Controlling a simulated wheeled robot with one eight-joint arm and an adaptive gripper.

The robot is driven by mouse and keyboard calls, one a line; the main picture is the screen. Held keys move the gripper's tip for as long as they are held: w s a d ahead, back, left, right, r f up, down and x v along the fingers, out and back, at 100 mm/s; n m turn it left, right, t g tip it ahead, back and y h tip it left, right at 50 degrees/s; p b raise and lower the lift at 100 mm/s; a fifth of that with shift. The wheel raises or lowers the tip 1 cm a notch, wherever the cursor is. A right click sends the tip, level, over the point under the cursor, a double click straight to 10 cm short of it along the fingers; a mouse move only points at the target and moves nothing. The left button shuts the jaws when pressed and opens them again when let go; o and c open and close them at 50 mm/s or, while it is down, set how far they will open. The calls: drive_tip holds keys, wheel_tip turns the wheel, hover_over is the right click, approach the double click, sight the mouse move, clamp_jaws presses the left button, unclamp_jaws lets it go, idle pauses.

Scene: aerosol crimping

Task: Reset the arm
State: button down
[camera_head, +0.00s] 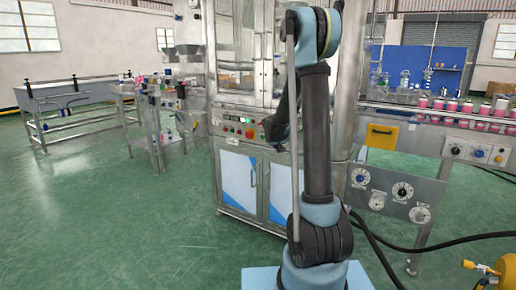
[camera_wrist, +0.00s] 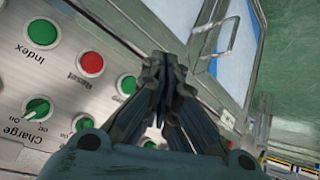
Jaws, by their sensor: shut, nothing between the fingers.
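My arm rises in the middle of the head view, and its lower end with my gripper (camera_head: 272,128) is in front of the machine's control panel (camera_head: 232,118), partly hidden by the arm. In the wrist view my gripper (camera_wrist: 168,60) is shut and empty, its dark fingers together. They point across the panel's edge, toward the cabinet door side. A red button (camera_wrist: 91,63) labelled Reset and a green button (camera_wrist: 42,31) labelled Index are to the left of the fingers. Another green button (camera_wrist: 127,85) is close beside them. Contact with the panel cannot be told.
A glass-and-steel machine with blue-and-white cabinet doors (camera_head: 240,181) stands behind my arm. A conveyor with pink-and-white cans (camera_head: 452,105) runs at the right. Black hoses (camera_head: 440,243) and a yellow object (camera_head: 490,270) are at lower right. The green floor (camera_head: 110,215) at left is clear.

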drive_tip(key=s+d+r+g+y, duration=0.1)
drive_tip(key=s+r+g, duration=0.1)
drive_tip(key=s, duration=1.1)
drive_tip(key=s+d+r+g, duration=0.1)
drive_tip(key=s+r, duration=0.2)
drive_tip(key=s, duration=1)
drive_tip(key=s+a+f+g+y, duration=0.1)
drive_tip(key=s+f, duration=0.3)
drive_tip(key=s, duration=0.9)
drive_tip(key=s+a+f+g, duration=0.1)
drive_tip(key=s+f, duration=0.3)
drive_tip(key=s, duration=0.9)
drive_tip(key=shift+g+y, duration=0.4)
drive_tip(key=shift+g, duration=0.4)
drive_tip(key=shift+f, duration=0.1)
drive_tip(key=shift+w+f, duration=0.2)
drive_tip(key=shift+w, duration=0.2)
